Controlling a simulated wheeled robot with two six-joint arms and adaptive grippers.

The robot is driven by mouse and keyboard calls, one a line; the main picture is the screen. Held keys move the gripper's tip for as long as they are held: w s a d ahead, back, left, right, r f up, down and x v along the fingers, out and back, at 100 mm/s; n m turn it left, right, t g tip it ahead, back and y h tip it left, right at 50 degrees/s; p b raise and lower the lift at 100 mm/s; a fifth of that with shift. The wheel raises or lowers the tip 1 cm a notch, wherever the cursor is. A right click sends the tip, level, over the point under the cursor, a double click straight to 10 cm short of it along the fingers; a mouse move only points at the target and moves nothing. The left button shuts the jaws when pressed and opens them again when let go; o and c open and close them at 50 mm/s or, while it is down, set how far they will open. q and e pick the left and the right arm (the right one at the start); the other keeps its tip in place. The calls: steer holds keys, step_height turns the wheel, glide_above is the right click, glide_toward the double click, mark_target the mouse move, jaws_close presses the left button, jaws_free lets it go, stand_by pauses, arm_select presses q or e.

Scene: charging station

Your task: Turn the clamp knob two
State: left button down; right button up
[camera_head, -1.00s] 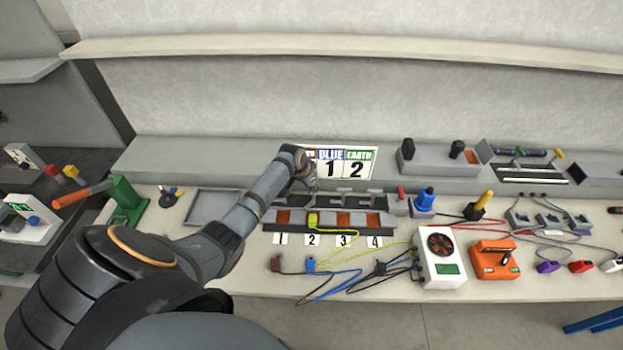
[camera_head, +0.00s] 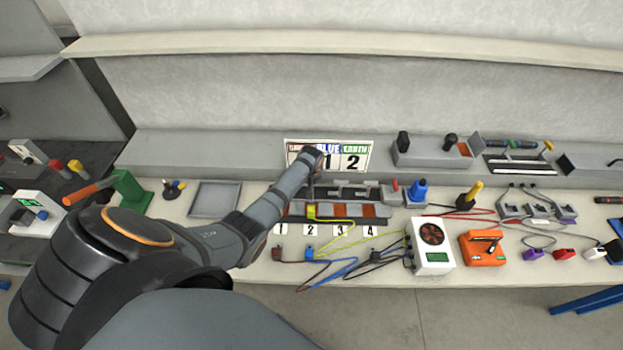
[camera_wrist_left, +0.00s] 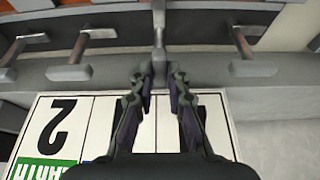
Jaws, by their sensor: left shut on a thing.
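The terminal block (camera_head: 345,221) has a row of grey clamp knobs above numbered cards; the number 2 card (camera_head: 309,230) lies in front. In the left wrist view, the picture is turned around, and T-shaped knobs stand in a row. My left gripper (camera_wrist_left: 157,80) is shut on the clamp knob two (camera_wrist_left: 158,40), whose stem runs between the fingertips. In the head view my left gripper (camera_head: 311,188) hangs over the block above card 2, and my arm partly hides the knob there. My right gripper is in neither view.
A sign (camera_head: 353,161) with numbers stands behind the block. Blue, black and yellow-green wires run across the bench in front. A white box with a fan (camera_head: 431,236) and an orange box (camera_head: 483,247) stand right. A grey tray (camera_head: 216,199) lies left.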

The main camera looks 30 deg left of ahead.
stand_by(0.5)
arm_select(q)
steer(key=c, duration=1.3)
jaws_free()
steer(key=v, duration=1.2)
steer(key=shift+w, duration=0.15)
